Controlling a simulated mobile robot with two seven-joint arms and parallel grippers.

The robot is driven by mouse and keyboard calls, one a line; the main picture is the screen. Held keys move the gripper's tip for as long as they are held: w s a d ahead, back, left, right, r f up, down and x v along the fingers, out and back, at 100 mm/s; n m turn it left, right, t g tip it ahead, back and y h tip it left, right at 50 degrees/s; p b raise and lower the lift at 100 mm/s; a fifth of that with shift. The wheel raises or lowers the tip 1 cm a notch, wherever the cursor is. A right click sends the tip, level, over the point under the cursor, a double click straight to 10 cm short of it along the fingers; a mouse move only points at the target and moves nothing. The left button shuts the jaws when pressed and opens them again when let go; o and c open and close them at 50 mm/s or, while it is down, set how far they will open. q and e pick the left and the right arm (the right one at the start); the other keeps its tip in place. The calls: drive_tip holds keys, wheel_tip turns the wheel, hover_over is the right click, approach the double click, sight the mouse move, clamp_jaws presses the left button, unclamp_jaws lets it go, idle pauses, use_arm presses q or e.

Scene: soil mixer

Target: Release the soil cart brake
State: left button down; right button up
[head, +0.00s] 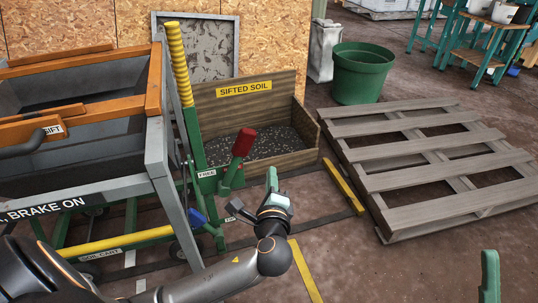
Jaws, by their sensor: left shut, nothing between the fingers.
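The soil cart has a green frame with a yellow rail (110,242) labelled SOIL CART, partly under the grey sifter stand. A lever with a red grip (243,143) and green shank leans up and to the right beside the cart's end. A FREE label (206,173) is on the green plate to the left of the lever's base. My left gripper (272,178) is shut and empty, to the right of and below the red grip, apart from it in the picture. A green piece, apparently of my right gripper (490,276), shows at the lower right; its jaw state is unclear.
A tall yellow-wrapped handle (179,65) rises from the cart. The wooden SIFTED SOIL bin (300,100) stands behind the lever. A wooden pallet (430,165) and a green tub (361,75) are to the right. Floor is open between the yellow strips and the pallet.

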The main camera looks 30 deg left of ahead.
sight(233, 164)
use_arm(q)
drive_tip(key=b+x, duration=0.4)
drive_tip(key=x, duration=0.6)
drive_tip(key=s+a, duration=0.1)
drive_tip(key=s+a+r, duration=0.1)
drive_tip(key=shift+s+a+r, duration=0.25)
drive_tip(key=shift+s+r, duration=0.1)
drive_tip(key=shift+s, duration=0.05)
